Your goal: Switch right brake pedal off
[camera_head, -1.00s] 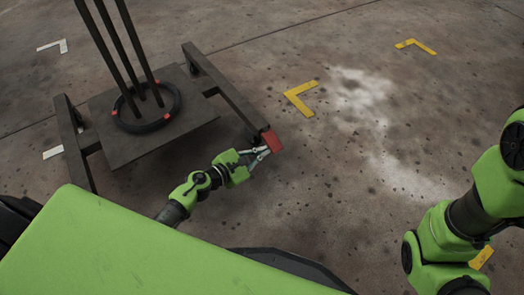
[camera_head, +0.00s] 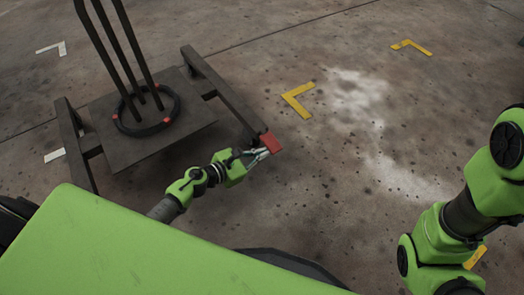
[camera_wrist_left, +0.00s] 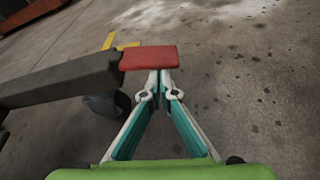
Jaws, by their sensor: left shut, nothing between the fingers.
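The right brake pedal is a red block (camera_head: 270,143) at the near end of a dark arm of the capstan frame. It also shows in the left wrist view (camera_wrist_left: 148,58), just beyond the fingers. My left gripper (camera_head: 263,152) is shut and empty, its fingertips right at the near edge of the red pedal. In the left wrist view the fingertips (camera_wrist_left: 160,72) meet just below the pedal's edge; I cannot tell whether they touch it. My right arm is at the right of the head view, but its gripper is not in view.
The capstan's dark base plate (camera_head: 165,140) carries a ring (camera_head: 146,122) with upright rods. A second dark beam (camera_head: 73,150) lies on its left side. Yellow floor marks (camera_head: 298,100) lie beyond the pedal. The floor right of the pedal is clear.

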